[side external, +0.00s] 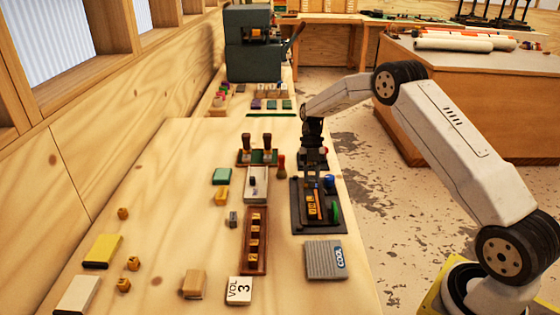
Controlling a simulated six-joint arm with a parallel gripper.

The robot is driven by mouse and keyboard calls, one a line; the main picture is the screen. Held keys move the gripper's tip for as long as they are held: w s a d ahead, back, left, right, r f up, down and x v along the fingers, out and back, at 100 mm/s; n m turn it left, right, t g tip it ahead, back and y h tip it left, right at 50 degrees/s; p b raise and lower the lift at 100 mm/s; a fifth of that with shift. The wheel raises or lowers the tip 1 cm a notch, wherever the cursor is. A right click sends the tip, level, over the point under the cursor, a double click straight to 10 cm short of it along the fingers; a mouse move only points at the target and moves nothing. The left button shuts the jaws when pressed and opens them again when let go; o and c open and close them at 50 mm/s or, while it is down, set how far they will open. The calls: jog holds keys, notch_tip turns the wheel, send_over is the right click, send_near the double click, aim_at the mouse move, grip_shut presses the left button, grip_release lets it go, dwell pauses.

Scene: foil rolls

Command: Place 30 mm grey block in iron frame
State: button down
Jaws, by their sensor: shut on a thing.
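My gripper (313,186) points down over the dark, frame-like base (300,226) right of the table's middle. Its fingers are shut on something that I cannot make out. The base bears a yellow-orange piece, a green round piece and a blue piece. I cannot tell for certain that this base is the iron frame. A small grey block (233,219) stands on the table to the left, apart from the gripper. I cannot read its size.
A brown tray (247,266) holds several yellowish cubes. A light grey holder (257,192), a red-handled tool (282,167) and a rack (258,163) stand behind it. A grey "COOL" box (326,260) lies in front.

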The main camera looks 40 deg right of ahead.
aim_at(309, 185)
jog(key=shift+w+f, duration=0.25)
jog(key=shift+f, duration=1.55)
jog(key=shift+f, duration=0.65)
jog(key=shift+c, duration=2.4)
grip_release()
jog(key=shift+a+r, duration=0.1)
jog(key=shift+w+r, duration=0.1)
jog(key=shift+r, duration=0.4)
jog(key=v, duration=1.2)
